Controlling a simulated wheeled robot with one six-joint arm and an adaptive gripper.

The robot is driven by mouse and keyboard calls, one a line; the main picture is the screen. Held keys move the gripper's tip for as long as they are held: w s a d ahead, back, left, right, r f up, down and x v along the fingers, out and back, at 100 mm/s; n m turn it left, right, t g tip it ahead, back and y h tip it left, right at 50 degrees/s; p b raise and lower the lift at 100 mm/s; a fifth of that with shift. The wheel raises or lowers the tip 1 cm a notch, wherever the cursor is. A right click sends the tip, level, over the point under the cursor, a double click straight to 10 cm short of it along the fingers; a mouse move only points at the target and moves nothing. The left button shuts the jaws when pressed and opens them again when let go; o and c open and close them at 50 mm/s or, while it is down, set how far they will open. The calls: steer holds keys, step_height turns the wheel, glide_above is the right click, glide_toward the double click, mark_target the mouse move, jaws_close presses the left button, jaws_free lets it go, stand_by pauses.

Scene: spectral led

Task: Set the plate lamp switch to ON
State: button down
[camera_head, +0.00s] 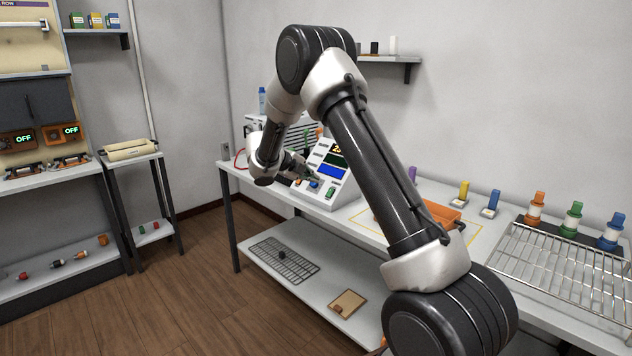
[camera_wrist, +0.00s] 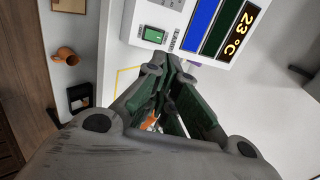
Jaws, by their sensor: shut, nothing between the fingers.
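A white sloped console (camera_head: 340,163) stands on the white bench, with a dark display and a blue panel (camera_head: 332,171) on its face. A green switch (camera_head: 330,191) sits low on its front, and a blue knob or button (camera_head: 314,184) is to its left. My gripper (camera_wrist: 172,62) is shut and empty, fingertips close to the console's lower edge beside the green switch; contact is unclear. In the head view my gripper (camera_head: 308,172) partly covers the console.
An orange tray (camera_head: 440,212) and coloured items stand right of the console. A wire rack (camera_head: 560,262) is at the far right. In the wrist view an orange cup-like thing (camera_wrist: 66,56) lies at left. The wall shelf (camera_head: 395,59) is above.

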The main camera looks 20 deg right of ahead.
mark_target(335, 193)
steer(key=x, duration=1.2)
steer(key=shift+w+d+f, duration=0.1)
steer(key=shift+d+f, duration=0.1)
steer(key=shift+w+d+f, duration=0.15)
steer(key=shift+d, duration=0.65)
steer(key=shift+s+a+f, duration=0.35)
steer(key=shift+a+f, duration=0.2)
steer(key=s+a+r, duration=0.2)
steer(key=a+r, duration=0.5)
steer(key=r, duration=0.5)
steer(key=shift+s+a, duration=0.15)
steer(key=shift+a, duration=0.05)
